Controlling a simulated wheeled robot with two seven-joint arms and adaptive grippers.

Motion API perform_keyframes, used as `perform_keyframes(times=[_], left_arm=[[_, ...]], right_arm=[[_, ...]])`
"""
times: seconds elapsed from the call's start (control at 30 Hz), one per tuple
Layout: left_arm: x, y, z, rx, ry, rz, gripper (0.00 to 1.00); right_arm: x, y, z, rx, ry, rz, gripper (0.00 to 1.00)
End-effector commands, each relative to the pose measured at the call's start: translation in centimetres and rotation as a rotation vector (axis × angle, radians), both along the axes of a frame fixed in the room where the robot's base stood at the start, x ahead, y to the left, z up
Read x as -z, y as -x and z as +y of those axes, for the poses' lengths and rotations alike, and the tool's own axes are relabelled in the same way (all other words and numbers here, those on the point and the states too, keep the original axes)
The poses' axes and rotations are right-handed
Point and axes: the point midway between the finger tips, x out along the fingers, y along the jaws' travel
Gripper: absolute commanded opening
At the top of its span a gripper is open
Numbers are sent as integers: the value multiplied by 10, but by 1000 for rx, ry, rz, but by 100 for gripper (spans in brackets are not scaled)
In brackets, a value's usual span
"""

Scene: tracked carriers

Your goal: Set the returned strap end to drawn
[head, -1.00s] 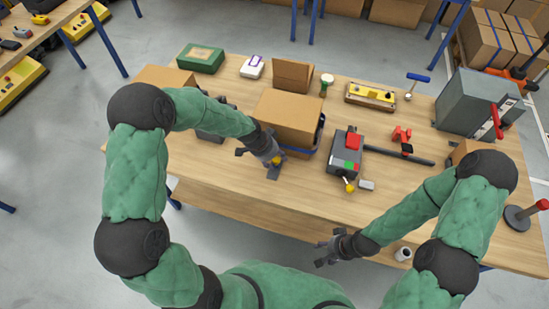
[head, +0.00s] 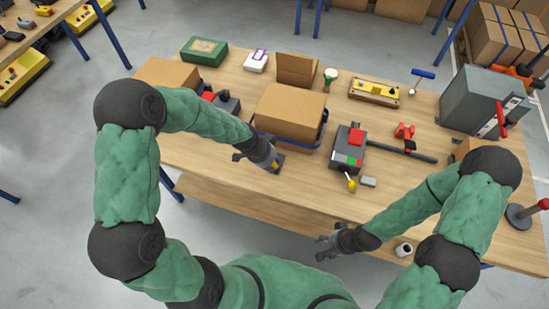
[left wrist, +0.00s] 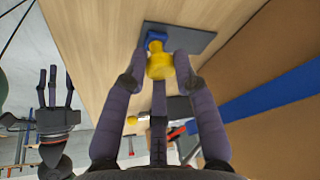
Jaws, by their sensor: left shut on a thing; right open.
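The carton (head: 290,113) stands near the middle of the table's front half. A blue strap (head: 322,132) runs low around its side; the strap also crosses the carton wall in the left wrist view (left wrist: 270,95). My left gripper (head: 272,163) is at the carton's near left corner, shut on the yellow strap end (left wrist: 159,64). A short blue piece (left wrist: 156,37) shows beyond the yellow part. A dark flat plate (left wrist: 190,38) lies on the table just beyond it. My right gripper (head: 322,249) is open and empty, in front of the table edge.
A grey box with red and green buttons and a yellow-knobbed lever (head: 348,150) stands right of the carton. A small grey block (head: 368,181) and a white cup (head: 403,250) are near the front. Bare tabletop (head: 210,160) lies left of my left gripper.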

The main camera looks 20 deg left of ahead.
Motion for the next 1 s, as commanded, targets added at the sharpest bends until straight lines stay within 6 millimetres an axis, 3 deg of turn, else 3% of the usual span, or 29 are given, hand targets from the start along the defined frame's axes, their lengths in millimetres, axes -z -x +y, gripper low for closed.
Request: perform_keyframes(times=[0.17,0.2,0.27,0.67,1.0], left_arm=[[1,2,-1,3,0,7,0],[1,3,-1,4,1,8,40],[1,3,-1,4,1,8,52],[-3,2,1,2,0,2,52],[-56,16,17,1,-1,-1,52]], right_arm=[[0,0,0,0,0,0,53],[0,0,0,0,0,0,53],[0,0,0,0,0,0,53],[0,0,0,0,0,0,53],[0,0,0,0,0,0,53]])
